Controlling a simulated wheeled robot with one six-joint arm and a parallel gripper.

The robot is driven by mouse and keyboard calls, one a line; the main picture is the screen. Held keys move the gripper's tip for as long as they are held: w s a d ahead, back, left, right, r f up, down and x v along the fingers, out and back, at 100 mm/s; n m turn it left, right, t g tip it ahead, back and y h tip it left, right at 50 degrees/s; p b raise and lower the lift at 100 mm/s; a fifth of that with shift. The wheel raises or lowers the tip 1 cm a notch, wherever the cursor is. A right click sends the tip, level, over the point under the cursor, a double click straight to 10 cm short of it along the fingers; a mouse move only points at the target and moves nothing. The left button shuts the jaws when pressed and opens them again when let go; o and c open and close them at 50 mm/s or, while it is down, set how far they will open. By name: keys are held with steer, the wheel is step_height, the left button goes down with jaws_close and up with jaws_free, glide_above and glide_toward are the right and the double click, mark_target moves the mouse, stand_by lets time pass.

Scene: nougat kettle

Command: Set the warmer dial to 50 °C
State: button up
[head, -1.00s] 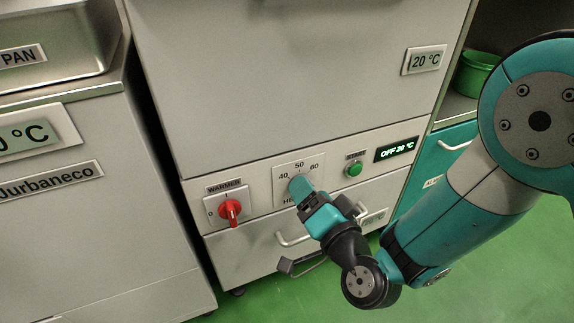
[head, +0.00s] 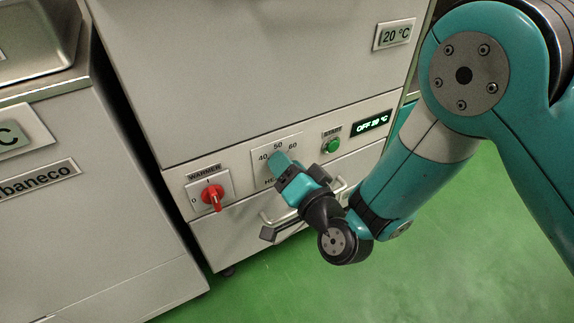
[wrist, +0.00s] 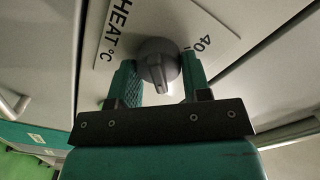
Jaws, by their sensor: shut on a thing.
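The dial is a grey round knob (wrist: 157,60) with a raised ridge, on a white plate lettered "HEAT °C" and "40" in the wrist view. In the head view the dial plate (head: 290,143) shows 40, 50 and 60 along its top. My gripper (wrist: 160,78) is shut on the knob, with one teal finger on each side. In the head view my gripper (head: 280,164) covers the knob, so I cannot tell which number it points at.
A red switch (head: 212,195) marked WARMER sits left of the dial. A drawer handle (head: 270,220) lies just below my gripper. Green floor is open at the lower right.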

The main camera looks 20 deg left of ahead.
steer(key=n+p, duration=0.2)
steer(key=p, duration=0.1)
steer(key=n+p, duration=0.2)
steer(key=shift+s+r+n+p, duration=0.15)
steer(key=shift+r+n+p, duration=0.15)
steer(key=shift+r+p, duration=0.1)
steer(key=n+p, duration=0.3)
steer(key=shift+a+f, duration=0.1)
steer(key=shift+f, duration=0.05)
steer(key=shift+f+n+p, duration=0.15)
steer(key=shift+n+p, duration=0.85)
steer(key=shift+p, duration=0.05)
steer(key=shift+s+f, duration=0.1)
steer(key=o, duration=0.9)
